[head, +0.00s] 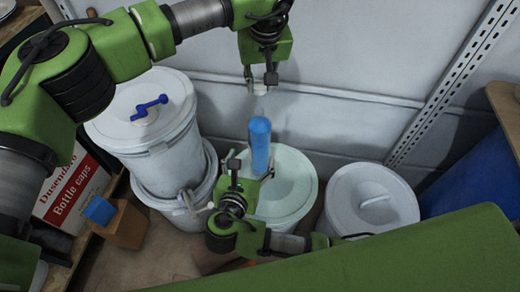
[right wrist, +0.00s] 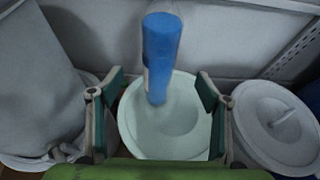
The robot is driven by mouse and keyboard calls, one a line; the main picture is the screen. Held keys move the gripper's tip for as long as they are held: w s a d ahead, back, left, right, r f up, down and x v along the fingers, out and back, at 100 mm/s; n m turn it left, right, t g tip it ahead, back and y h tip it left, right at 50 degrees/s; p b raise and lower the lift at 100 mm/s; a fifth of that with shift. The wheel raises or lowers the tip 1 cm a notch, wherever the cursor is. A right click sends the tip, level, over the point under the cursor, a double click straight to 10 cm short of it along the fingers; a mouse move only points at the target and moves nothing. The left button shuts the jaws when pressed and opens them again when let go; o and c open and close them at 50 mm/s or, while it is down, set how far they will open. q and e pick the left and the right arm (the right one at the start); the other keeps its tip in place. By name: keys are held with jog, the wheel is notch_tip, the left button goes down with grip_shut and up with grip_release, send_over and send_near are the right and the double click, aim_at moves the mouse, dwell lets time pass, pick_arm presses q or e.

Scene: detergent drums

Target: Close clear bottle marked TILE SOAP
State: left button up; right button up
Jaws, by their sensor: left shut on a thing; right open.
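A blue-looking bottle (head: 260,145) with a clear, narrow top is upright over the pale green drum lid; its contact with the lid is hard to tell. It also shows in the right wrist view (right wrist: 161,55). No TILE SOAP wording is readable. My left gripper (head: 262,84) points down above the bottle, shut on a small whitish piece (head: 258,89) that looks like a cap. A small gap seems to part this piece from the bottle top. My right gripper (head: 251,169) is open near the bottle's lower end, its fingers (right wrist: 158,92) apart on either side.
The pale green drum lid (head: 291,194) lies below. A tall white drum (head: 145,115) with a blue tool (head: 149,106) on its lid stands left. A grey-white drum (head: 370,200) stands right. A Bottle caps box (head: 72,190) and an orange-brown block (head: 127,225) are lower left.

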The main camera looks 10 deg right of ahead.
aim_at(259, 140)
jog(key=shift+w, duration=0.15)
jog(key=x, duration=1.2)
jog(key=shift+f, duration=0.1)
jog(key=c, duration=1.7)
pick_arm(q)
jog(key=shift+f, duration=2.5)
